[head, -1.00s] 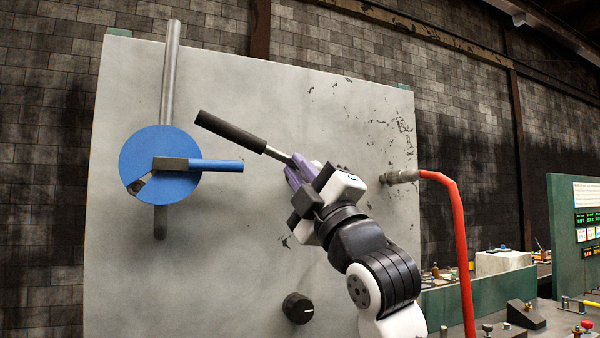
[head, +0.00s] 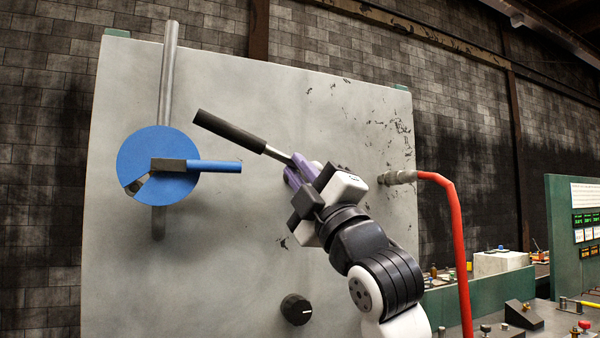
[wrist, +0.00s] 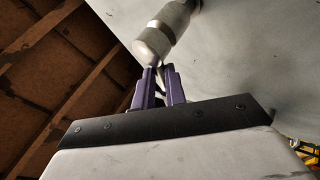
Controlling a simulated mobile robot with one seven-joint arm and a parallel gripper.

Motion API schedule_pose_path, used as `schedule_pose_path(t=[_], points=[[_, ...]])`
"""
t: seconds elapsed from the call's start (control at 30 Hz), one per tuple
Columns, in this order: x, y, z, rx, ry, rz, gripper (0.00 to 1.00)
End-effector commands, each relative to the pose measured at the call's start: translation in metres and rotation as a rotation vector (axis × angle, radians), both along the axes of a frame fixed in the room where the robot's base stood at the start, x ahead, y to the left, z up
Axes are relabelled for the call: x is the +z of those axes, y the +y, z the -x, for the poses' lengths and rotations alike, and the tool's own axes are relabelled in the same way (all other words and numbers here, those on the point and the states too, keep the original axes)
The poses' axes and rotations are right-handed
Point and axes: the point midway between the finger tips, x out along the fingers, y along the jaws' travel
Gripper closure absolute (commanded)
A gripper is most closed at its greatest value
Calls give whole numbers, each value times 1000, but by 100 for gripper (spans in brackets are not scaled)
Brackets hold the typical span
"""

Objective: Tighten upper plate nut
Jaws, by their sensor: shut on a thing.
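My gripper (head: 294,172) has purple fingers and is shut on a bar tool with a black grip (head: 231,130) and a thin metal shaft. The tool slants up and left in front of the grey panel (head: 255,110). In the wrist view, my gripper (wrist: 160,78) shows with its fingers close together, just below a silver rounded cylinder (wrist: 163,32). I cannot tell whether that cylinder is part of the tool or a fitting. The tool's other end is hidden behind my gripper. I cannot pick out the upper plate nut for certain.
A blue disc (head: 145,150) with a blue-tipped lever stands on the panel at left, by a vertical metal rod (head: 167,75). A red hose (head: 458,235) joins a metal fitting (head: 398,177) right of my gripper. A black knob (head: 296,309) sits low on the panel.

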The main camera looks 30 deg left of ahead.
Motion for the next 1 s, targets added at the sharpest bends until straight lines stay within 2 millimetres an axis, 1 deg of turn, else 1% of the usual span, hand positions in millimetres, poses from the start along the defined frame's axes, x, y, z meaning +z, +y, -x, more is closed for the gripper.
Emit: schedule_pose_path(t=[0.33, 0.8, 1.0], points=[[0, -2, 2, 0, -2, -1, 100], [0, -22, 18, -1, -3, -1, 100], [1, -24, 19, 0, -1, -2, 100]])
